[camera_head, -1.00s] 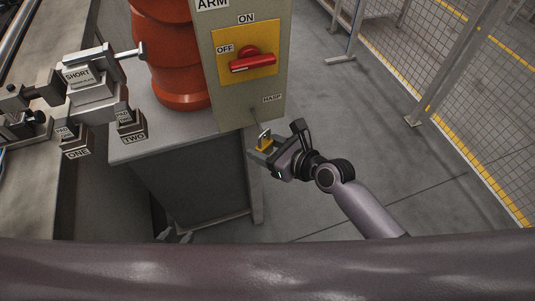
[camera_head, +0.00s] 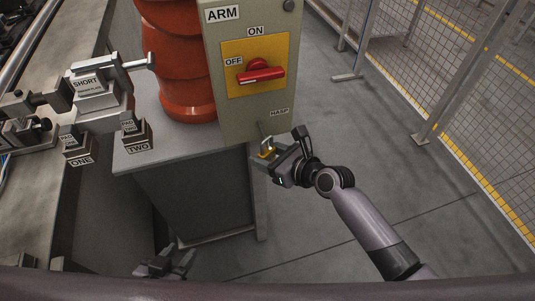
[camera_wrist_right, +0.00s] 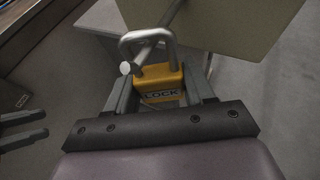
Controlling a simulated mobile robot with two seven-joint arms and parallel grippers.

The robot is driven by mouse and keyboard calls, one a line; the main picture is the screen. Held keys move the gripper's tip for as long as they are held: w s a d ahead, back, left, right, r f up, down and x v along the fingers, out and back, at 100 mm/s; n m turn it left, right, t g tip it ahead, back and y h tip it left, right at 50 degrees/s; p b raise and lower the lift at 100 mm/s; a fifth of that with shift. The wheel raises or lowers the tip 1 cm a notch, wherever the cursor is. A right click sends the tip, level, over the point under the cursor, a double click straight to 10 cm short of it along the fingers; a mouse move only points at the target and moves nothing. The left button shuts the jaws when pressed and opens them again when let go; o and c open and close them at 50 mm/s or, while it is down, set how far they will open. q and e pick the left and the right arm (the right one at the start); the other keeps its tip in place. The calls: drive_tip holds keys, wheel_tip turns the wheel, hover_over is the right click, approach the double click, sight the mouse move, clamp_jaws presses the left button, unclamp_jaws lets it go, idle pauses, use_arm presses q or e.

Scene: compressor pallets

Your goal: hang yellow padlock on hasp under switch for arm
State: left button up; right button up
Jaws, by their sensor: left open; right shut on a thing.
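The yellow padlock (camera_head: 267,153) is between the fingers of my right gripper (camera_head: 268,160), shackle up. In the right wrist view the padlock body (camera_wrist_right: 160,86) reads LOCK. The hasp (camera_head: 266,139) is a thin rod below the HASP label, under the red switch (camera_head: 261,76) on the ARM box (camera_head: 227,110). In the wrist view the rod's pale round end (camera_wrist_right: 125,68) shows by the shackle's left leg, and the rod appears to cross the shackle opening; I cannot tell if it is threaded. My left gripper (camera_head: 167,262) is open and empty, low in the head view.
An orange ribbed column (camera_head: 181,70) stands left of the box on a grey pedestal (camera_head: 182,150). Blocks labelled ONE (camera_head: 78,150) and TWO (camera_head: 138,138) sit further left. Open floor and a mesh fence (camera_head: 470,90) lie to the right.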

drive_tip(key=o, duration=1.2)
drive_tip(key=shift+p+v, duration=0.7)
drive_tip(key=shift+v, duration=2.9)
drive_tip(key=shift+s+d+f+n+t+h, duration=0.25)
drive_tip(key=shift+s+d+f+n+h, duration=1.3)
drive_tip(key=shift+s+d+n, duration=2.25)
drive_tip(key=shift+s+d+f+n+t+h, duration=0.3)
drive_tip(key=shift+s+d+f+n+h, duration=1.1)
drive_tip(key=shift+n, duration=4.4)
drive_tip(key=shift+s+d+f+n+t+h, duration=0.25)
drive_tip(key=shift+s+d+f+n+h, duration=0.7)
drive_tip(key=shift+s+d+f+n, duration=3)
drive_tip(key=a+r+n, duration=0.1)
drive_tip(key=w+a+r, duration=0.1)
drive_tip(key=r, duration=0.1)
drive_tip(key=shift+a+n, duration=0.15)
drive_tip(key=shift+n, duration=0.2)
